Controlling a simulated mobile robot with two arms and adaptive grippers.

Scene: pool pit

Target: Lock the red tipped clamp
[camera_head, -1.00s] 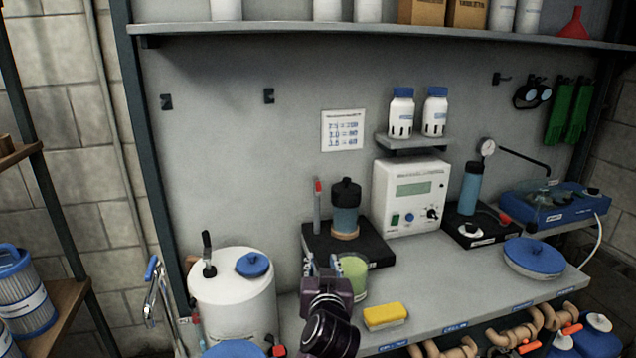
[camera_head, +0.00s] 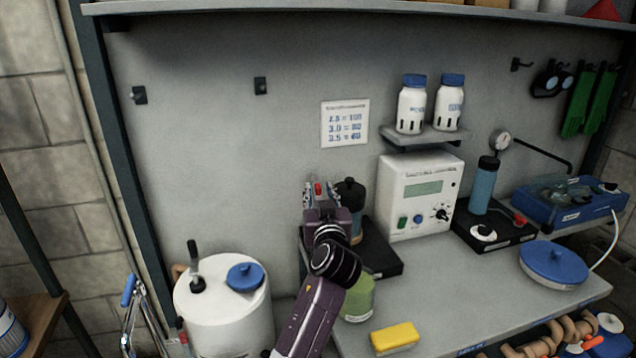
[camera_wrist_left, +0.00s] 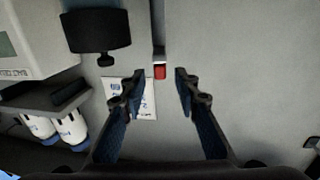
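The red tipped clamp (camera_head: 318,188) shows in the head view only as a small red tip beside the black-capped cylinder (camera_head: 350,192); my left arm hides most of it. In the left wrist view, the red tip (camera_wrist_left: 160,73) and part of its grey lever stand between my open fingers, apart from both. My left gripper (camera_head: 320,195) is raised at the clamp and is open and empty; its fingers also show in the left wrist view (camera_wrist_left: 160,80). The black base (camera_head: 385,258) sits under the cylinder. My right gripper is not in view.
A white control box (camera_head: 420,195) stands right of the clamp, below a small shelf (camera_head: 425,138) with two white bottles. A green-topped jar (camera_head: 360,300) and a yellow sponge (camera_head: 395,338) are in front. A white tank (camera_head: 225,315) is at left. The bench right of the sponge is clear.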

